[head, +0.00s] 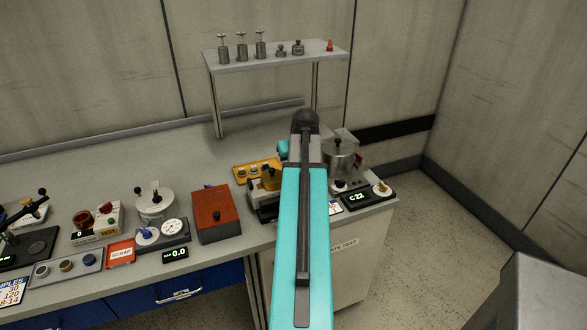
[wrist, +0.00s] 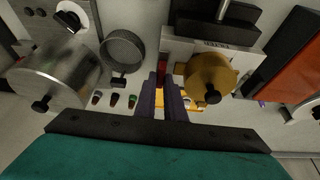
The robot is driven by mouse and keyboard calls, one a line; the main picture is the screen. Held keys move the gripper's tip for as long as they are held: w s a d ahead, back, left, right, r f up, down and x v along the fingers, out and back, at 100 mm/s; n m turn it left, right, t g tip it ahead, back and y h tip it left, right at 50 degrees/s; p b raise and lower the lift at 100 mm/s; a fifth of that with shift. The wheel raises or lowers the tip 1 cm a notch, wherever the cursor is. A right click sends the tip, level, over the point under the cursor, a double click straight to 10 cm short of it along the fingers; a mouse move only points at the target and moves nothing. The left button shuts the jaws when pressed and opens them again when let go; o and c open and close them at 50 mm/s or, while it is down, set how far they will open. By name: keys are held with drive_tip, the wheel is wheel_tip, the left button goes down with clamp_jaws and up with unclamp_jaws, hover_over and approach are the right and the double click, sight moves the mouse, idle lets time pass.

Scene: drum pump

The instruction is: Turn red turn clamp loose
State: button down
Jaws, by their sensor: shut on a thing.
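The red turn clamp (wrist: 162,69) shows in the wrist view as a small upright red piece at the tips of my gripper (wrist: 163,85). My gripper's two dark fingers are shut on it and cover its lower part. The clamp stands between a grey round dish and a yellow pot. In the head view my teal arm hides both the clamp and my gripper.
Close by in the wrist view are the yellow pot (wrist: 208,72), the grey dish (wrist: 122,48), and a silver drum (wrist: 55,78). In the head view a red box (head: 215,212) stands left of my arm and a shelf (head: 275,60) stands behind.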

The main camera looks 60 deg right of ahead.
drive_tip(key=shift+n, duration=0.3)
drive_tip(key=c, duration=1.8)
unclamp_jaws()
drive_tip(key=shift+c, duration=0.2)
drive_tip(key=shift+r, duration=0.15)
drive_tip(key=b+v, duration=0.2)
drive_tip(key=v, duration=1.1)
drive_tip(key=shift+s+r+b, duration=0.2)
drive_tip(key=shift+r+b, duration=0.05)
drive_tip(key=shift+b, duration=0.15)
drive_tip(key=shift+r, duration=0.1)
